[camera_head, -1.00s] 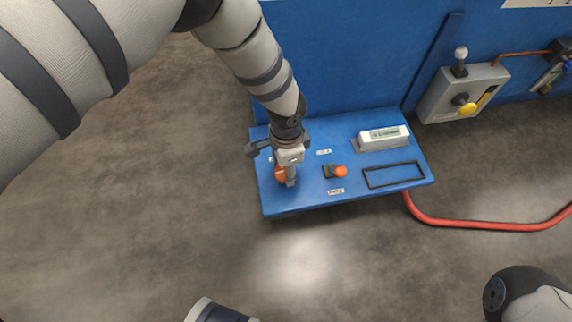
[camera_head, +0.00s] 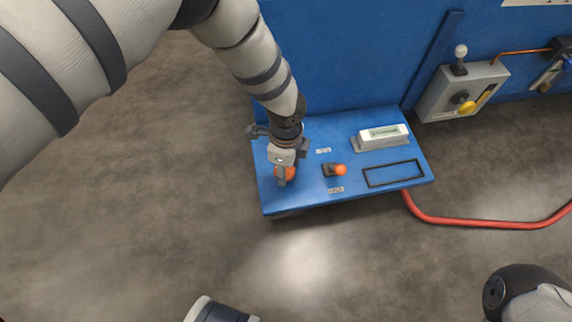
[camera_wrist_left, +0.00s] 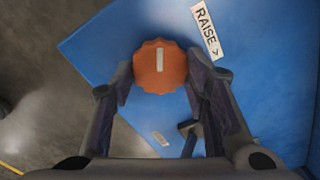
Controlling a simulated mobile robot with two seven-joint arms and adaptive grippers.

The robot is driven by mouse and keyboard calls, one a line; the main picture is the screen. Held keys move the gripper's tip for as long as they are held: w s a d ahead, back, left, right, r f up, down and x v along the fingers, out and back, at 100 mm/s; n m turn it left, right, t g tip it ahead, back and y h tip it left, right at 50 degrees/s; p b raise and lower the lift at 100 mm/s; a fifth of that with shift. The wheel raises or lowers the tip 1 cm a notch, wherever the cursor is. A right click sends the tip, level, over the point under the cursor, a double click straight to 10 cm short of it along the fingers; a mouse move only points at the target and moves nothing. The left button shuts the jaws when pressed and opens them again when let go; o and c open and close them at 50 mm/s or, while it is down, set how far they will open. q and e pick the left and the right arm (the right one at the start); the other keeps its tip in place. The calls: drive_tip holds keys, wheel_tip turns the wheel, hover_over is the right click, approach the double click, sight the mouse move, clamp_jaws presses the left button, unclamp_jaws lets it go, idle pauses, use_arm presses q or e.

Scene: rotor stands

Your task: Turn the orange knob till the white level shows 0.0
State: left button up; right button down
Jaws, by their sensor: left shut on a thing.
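The orange knob (camera_head: 291,174) is on the left of a blue panel and is partly hidden by my left gripper (camera_head: 284,173) in the head view. In the left wrist view the knob (camera_wrist_left: 160,66) is round and scalloped, with a white line on its face. My left gripper's fingers (camera_wrist_left: 161,82) are on both sides of it, shut on it. The white level (camera_head: 383,136) lies at the panel's back right in a grey holder; its reading is too small to make out. My right gripper is not in view.
A "RAISE" label with an arrow (camera_wrist_left: 208,33) is beside the knob. An orange-tipped switch (camera_head: 340,170) and a black rectangular frame (camera_head: 394,174) are on the blue panel (camera_head: 310,195). A grey box with a lever (camera_head: 462,92) and a red hose (camera_head: 470,224) are to the right.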

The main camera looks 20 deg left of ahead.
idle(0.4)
use_arm(q)
drive_tip(key=o, duration=1.1)
drive_tip(key=shift+o, duration=0.2)
wheel_tip(320, 180, up, 12)
